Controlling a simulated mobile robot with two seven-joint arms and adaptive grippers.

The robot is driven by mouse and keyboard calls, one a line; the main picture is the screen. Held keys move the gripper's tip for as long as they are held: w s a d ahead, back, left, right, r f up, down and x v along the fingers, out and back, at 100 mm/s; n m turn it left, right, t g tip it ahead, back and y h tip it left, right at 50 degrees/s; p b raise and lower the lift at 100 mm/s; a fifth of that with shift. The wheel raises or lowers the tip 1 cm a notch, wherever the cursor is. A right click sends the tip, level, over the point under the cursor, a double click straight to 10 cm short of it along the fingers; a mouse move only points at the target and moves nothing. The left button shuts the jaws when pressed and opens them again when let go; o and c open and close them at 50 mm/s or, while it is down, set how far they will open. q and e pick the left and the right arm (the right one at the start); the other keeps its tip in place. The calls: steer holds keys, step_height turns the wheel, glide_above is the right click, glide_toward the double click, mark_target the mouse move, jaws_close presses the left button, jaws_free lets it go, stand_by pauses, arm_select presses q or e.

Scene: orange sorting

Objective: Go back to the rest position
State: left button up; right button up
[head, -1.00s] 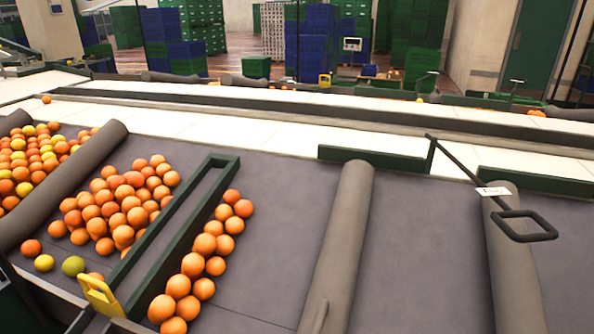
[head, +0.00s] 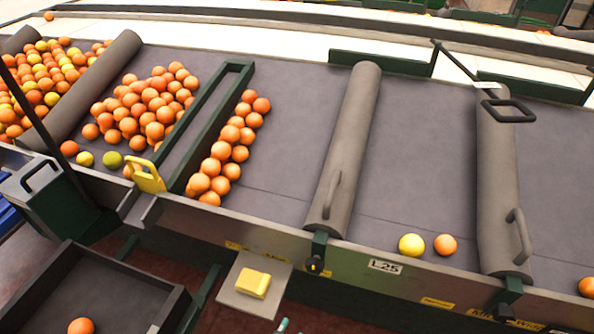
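Neither of my grippers shows in the head view. A pile of oranges (head: 150,105) lies on the grey sorting table (head: 280,140), left of a green frame (head: 215,120). A row of oranges (head: 221,150) lies along the right side of that frame. A yellow fruit (head: 411,245) and an orange (head: 445,245) lie side by side near the table's front edge, between two grey padded dividers. A dark tray (head: 60,290) at the lower left holds one orange (head: 81,326).
The left padded divider (head: 343,150) and right padded divider (head: 497,180) split the table. A small shelf (head: 232,296) with a yellow block (head: 253,283) juts from the front. Another orange (head: 587,287) is at the right edge. A small teal object at the bottom edge is unclear.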

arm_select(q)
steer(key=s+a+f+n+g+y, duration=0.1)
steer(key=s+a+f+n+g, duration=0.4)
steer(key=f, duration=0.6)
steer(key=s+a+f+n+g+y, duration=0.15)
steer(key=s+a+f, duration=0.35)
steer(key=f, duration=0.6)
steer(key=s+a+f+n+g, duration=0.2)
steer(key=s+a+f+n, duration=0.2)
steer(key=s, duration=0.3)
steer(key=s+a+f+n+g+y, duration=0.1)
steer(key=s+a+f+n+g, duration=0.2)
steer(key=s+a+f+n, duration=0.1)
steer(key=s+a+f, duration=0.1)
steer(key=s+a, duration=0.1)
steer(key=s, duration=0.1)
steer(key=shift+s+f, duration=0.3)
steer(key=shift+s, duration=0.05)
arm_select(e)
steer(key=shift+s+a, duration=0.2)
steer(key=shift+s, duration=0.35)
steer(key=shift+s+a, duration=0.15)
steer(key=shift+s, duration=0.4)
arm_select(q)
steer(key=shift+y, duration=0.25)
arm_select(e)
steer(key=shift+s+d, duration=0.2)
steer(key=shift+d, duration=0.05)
